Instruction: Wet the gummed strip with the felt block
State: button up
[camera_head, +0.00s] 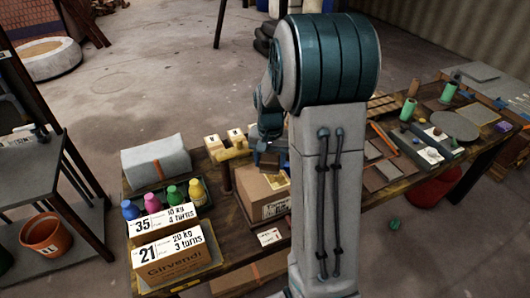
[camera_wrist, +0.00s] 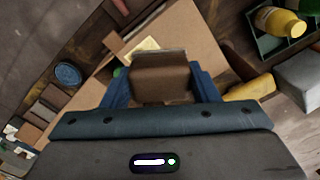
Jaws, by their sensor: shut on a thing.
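My gripper (camera_wrist: 158,88) is shut on a brown block with a grey far edge, which I take for the felt block (camera_wrist: 160,78). The block sits between the two blue fingers. A cardboard box (camera_wrist: 195,38) lies beneath and beyond it. A pale yellow patch (camera_wrist: 143,47) shows on the box just past the block; I cannot tell if it is the gummed strip. In the head view my gripper (camera_head: 266,156) is above the box (camera_head: 255,200), partly hidden by my arm. Whether the block touches the box cannot be told.
Coloured bottles (camera_head: 172,195), a grey wrapped bundle (camera_head: 156,160) and a labelled carton (camera_head: 168,262) crowd the bench's left end. Green spools (camera_head: 409,109) and a grey disc (camera_head: 453,125) lie at the right.

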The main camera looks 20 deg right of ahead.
notch_tip(320, 180, down, 2)
jog(key=shift+s+d+f+b, duration=0.1)
jog(key=shift+s+b, duration=0.05)
jog(key=shift+b, duration=0.55)
notch_tip(320, 180, down, 6)
jog(key=b, duration=0.3)
jog(key=shift+r+b, duration=0.25)
jog(key=shift+b, duration=0.05)
jog(key=shift+d+r, duration=0.1)
jog(key=shift+d, duration=0.1)
jog(key=shift+c, duration=0.4)
jog(key=shift+d+f, duration=0.25)
jog(key=shift+d, duration=0.55)
jog(key=shift+d+p, duration=0.35)
jog(key=shift+d, duration=0.35)
jog(key=shift+d+r, duration=0.15)
jog(key=shift+d, duration=0.05)
jog(key=shift+a+f, duration=0.2)
jog(key=shift+a, duration=0.15)
jog(key=shift+c, duration=0.3)
jog(key=a, duration=0.3)
jog(key=shift+a, duration=0.15)
notch_tip(320, 180, up, 8)
jog(key=p, duration=0.4)
jog(key=shift+r+p, duration=0.2)
jog(key=shift+p, duration=0.2)
